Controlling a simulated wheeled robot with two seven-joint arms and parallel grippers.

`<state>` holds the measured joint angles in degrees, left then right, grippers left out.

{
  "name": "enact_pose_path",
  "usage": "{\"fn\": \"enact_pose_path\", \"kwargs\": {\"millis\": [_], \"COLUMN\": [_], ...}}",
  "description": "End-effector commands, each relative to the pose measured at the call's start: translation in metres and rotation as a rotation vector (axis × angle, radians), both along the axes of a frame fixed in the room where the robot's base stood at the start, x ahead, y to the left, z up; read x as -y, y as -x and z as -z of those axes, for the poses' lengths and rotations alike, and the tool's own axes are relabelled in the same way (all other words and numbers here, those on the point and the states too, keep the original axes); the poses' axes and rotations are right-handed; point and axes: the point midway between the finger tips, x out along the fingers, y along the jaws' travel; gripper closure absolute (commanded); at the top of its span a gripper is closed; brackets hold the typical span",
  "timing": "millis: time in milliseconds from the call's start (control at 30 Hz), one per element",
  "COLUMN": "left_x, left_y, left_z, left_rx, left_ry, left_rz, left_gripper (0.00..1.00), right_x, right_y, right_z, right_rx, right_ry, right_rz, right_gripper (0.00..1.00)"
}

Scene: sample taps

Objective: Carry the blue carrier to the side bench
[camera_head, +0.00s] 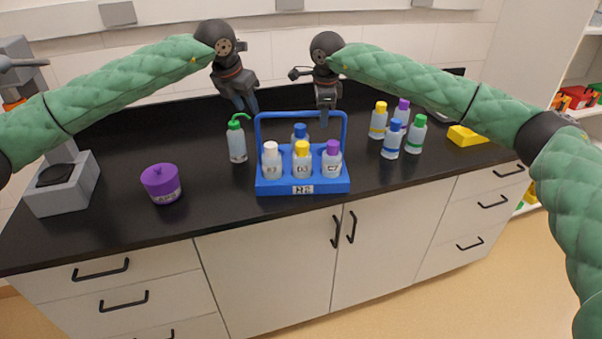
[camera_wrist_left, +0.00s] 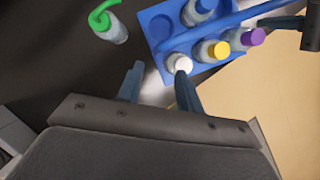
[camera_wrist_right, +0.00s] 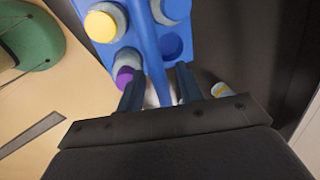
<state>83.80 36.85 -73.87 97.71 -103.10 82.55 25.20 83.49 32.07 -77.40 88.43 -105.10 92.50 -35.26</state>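The blue carrier (camera_head: 303,188) stands upright on the black bench, its handle raised over it. It holds bottles with white (camera_head: 271,160), yellow (camera_head: 302,160), purple (camera_head: 332,160) and blue (camera_head: 299,133) caps. In the right wrist view the carrier (camera_wrist_right: 184,18) shows an empty hole. My left gripper (camera_head: 250,107) is open and empty, above and behind the carrier's left side; the left wrist view shows its parted fingers (camera_wrist_left: 160,76). My right gripper (camera_head: 326,117) is above the handle's right part; its fingers (camera_wrist_right: 158,82) are apart, and whether they touch the handle is unclear.
Several capped bottles (camera_head: 391,139) and a yellow block (camera_head: 467,136) stand to the right. The bench front before the carrier is clear.

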Motion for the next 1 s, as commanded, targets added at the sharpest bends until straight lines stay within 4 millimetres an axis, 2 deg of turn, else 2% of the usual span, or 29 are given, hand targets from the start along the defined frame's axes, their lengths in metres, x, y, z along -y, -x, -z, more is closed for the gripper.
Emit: {"fn": "enact_pose_path", "kwargs": {"millis": [200, 333, 800, 1000], "left_x": [-0.003, -0.003, -0.003, -0.003], "left_y": [0.005, 0.005, 0.005, 0.005], "left_z": [-0.012, -0.013, -0.012, -0.012], "left_rx": [0.000, 0.000, 0.000, 0.000], "left_ry": [-0.002, -0.001, -0.001, -0.001], "left_rz": [0.001, 0.000, 0.000, 0.000], "left_gripper": [0.64, 0.64, 0.64, 0.64], "right_x": [0.000, 0.000, 0.000, 0.000], "right_y": [0.000, 0.002, 0.018, 0.022], "right_z": [-0.002, -0.012, -0.094, -0.113], "right_rx": [0.000, 0.002, 0.002, -0.001], "right_ry": [0.000, -0.001, 0.000, 0.000], "right_rz": [0.000, 0.000, 0.000, 0.001], "right_gripper": [0.64, 0.64, 0.64, 0.64]}}
